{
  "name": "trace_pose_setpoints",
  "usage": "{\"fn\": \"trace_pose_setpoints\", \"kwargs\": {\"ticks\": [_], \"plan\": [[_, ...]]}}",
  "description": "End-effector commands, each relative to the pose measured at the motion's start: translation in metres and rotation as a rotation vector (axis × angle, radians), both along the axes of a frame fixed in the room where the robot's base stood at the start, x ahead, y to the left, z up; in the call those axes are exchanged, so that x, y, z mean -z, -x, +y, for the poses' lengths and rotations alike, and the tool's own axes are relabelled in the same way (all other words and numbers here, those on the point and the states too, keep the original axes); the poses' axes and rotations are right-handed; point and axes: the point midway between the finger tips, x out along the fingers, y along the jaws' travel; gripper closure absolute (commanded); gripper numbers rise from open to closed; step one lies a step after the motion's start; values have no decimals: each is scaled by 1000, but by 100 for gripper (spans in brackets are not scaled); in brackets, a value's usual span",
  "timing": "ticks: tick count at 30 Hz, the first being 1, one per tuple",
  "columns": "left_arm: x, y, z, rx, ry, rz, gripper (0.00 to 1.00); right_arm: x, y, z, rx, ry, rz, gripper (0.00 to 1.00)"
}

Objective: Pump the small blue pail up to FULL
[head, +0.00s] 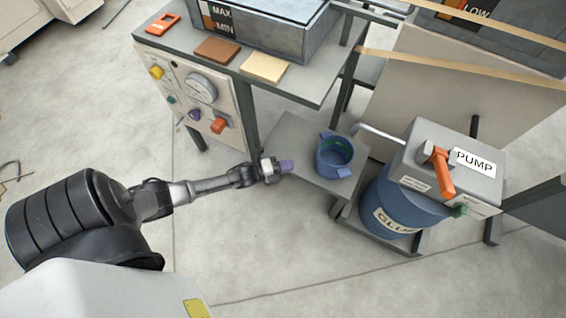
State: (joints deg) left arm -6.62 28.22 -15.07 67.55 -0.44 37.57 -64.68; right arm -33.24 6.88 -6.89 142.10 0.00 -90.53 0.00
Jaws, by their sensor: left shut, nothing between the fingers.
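The small blue pail (334,157) stands upright on a low grey stand, under the end of the pump's spout pipe (379,135). Its inside looks dark blue, and I cannot tell the level in it. The pump box (478,188) with a PUMP label sits on top of a blue glue drum (396,212). My right gripper is not in view.
A grey table (318,88) stands behind, with a metal tank marked MAX and MIN (262,40) and small coloured blocks. The floor at the front is clear.

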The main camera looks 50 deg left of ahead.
Motion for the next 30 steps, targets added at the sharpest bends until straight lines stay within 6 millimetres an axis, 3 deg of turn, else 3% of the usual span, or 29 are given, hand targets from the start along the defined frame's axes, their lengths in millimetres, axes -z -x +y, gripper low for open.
{"fn": "trace_pose_setpoints", "kwargs": {"ticks": [6,15,30], "plan": [[3,-40,-15,2,1,-3,100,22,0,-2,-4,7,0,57],[3,-77,-28,0,0,-1,100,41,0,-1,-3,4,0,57],[0,-89,-33,0,1,1,100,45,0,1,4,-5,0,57]]}}
